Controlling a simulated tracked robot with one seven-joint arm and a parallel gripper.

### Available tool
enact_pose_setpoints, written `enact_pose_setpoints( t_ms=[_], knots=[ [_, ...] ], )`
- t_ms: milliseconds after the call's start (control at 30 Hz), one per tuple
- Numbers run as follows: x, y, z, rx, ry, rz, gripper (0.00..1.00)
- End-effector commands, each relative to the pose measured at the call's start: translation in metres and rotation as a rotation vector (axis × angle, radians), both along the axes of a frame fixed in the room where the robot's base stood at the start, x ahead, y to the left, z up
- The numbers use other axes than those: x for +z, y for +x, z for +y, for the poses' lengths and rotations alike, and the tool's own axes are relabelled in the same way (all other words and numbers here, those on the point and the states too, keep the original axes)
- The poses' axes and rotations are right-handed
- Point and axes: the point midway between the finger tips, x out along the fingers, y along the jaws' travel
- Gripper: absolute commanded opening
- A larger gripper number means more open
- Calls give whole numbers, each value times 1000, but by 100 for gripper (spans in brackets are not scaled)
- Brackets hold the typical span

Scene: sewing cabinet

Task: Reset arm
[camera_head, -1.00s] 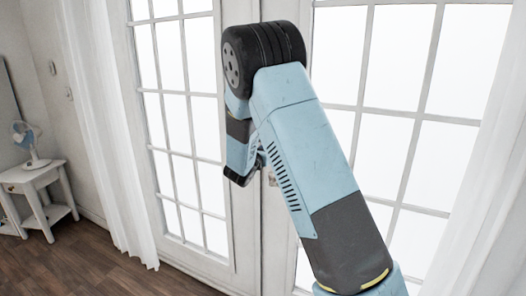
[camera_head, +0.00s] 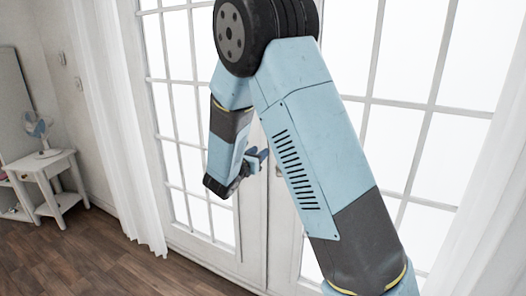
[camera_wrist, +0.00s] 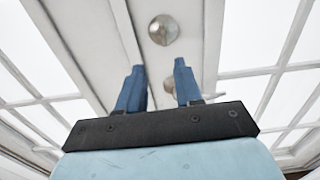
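My arm, light blue and dark grey, rises through the middle of the head view and bends down at a black joint. My gripper (camera_head: 262,155) hangs at its far end, mostly hidden behind the arm links in front of the glass doors. In the wrist view, my gripper (camera_wrist: 160,85) shows two blue fingers standing apart with nothing between them. The fingers point toward the door frame. A round metal door knob (camera_wrist: 164,29) shows beyond the fingertips, apart from them.
White glass-paned double doors (camera_head: 253,225) stand behind my arm. White curtains (camera_head: 125,130) hang at both sides. A small white side table (camera_head: 45,170) with a fan (camera_head: 40,130) stands at the left. The wooden floor (camera_head: 95,255) is clear at lower left.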

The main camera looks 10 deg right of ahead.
Motion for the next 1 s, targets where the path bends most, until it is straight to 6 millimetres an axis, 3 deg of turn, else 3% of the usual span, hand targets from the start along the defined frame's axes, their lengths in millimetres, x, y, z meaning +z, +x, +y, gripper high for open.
enact_pose_setpoints(
  t_ms=[467, 667, 1000],
  knots=[
    [3, -5, -1, -12, 13, -3, 35],
    [21, -27, -37, -131, 142, -34, 35],
    [53, -99, -111, -434, 502, -134, 35]
  ],
)
